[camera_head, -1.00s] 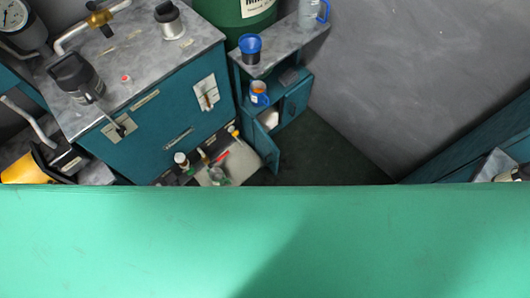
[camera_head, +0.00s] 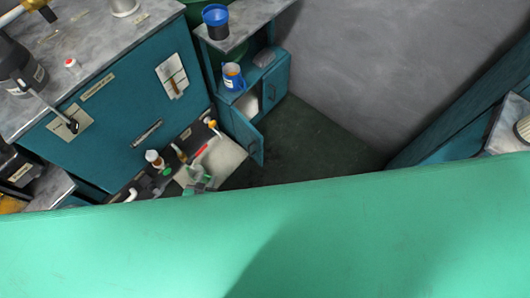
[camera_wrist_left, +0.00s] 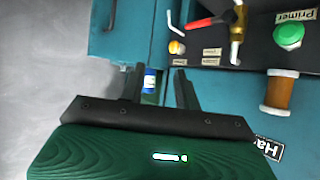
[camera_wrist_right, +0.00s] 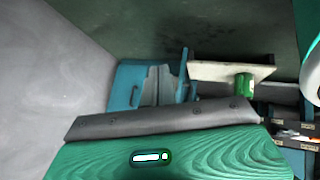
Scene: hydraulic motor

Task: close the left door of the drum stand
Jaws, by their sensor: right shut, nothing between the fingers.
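The drum stand is a small teal cabinet with a grey top. Its left door (camera_head: 247,140) stands open in the head view, swung out toward the floor. Its right door (camera_head: 275,85) looks closed.
A green surface fills the foreground.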

